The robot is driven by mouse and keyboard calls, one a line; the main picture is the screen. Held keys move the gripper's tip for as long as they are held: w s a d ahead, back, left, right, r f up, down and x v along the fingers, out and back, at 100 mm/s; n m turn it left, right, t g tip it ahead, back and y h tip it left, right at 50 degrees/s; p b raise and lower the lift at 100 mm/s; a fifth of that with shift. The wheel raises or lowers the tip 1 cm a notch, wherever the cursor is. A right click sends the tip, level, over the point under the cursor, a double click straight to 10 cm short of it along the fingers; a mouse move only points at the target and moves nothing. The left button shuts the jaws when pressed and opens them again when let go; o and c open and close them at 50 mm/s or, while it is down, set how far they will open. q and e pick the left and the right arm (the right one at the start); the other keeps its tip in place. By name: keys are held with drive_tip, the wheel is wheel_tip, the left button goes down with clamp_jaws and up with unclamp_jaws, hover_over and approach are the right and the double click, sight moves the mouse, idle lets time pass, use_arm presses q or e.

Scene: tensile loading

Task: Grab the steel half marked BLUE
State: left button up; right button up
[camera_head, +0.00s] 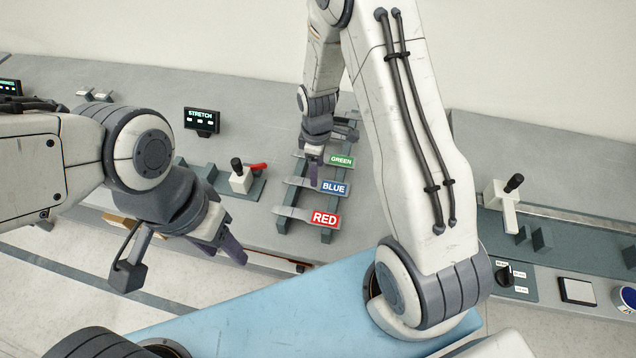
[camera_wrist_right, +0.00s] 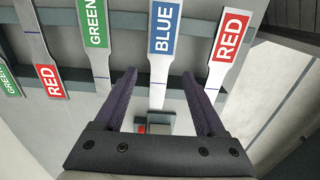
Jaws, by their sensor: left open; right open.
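The steel half marked BLUE (camera_head: 334,188) lies across a dark rack, between the half marked GREEN (camera_head: 341,160) and the half marked RED (camera_head: 325,219). In the right wrist view the BLUE half (camera_wrist_right: 165,28) points its narrow bare end down between the fingers of my right gripper (camera_wrist_right: 160,76). That gripper is open, with a gap on each side of the steel. In the head view my right gripper (camera_head: 313,180) is over the rack at the left end of the BLUE half. My left gripper (camera_head: 230,243) is open and empty near the bench's front edge, left of the rack.
The dark rack (camera_head: 327,236) bears the halves. More GREEN (camera_wrist_right: 8,80) and RED (camera_wrist_right: 49,80) halves lie at left in the right wrist view. A fixture with a black knob and red lever (camera_head: 240,180) and a STRETCH display (camera_head: 202,120) stand left of the rack.

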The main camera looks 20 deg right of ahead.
sight(328, 187)
drive_tip(key=shift+a+f+p, duration=0.1)
drive_tip(key=shift+f+p, duration=0.25)
wheel_tip(328, 187, down, 3)
drive_tip(key=shift+w+a+f+p, duration=0.1)
drive_tip(key=shift+p, duration=0.65)
drive_tip(key=shift+f, duration=0.5)
drive_tip(key=shift+f, duration=0.25)
drive_tip(key=shift+c, duration=0.3)
clamp_jaws()
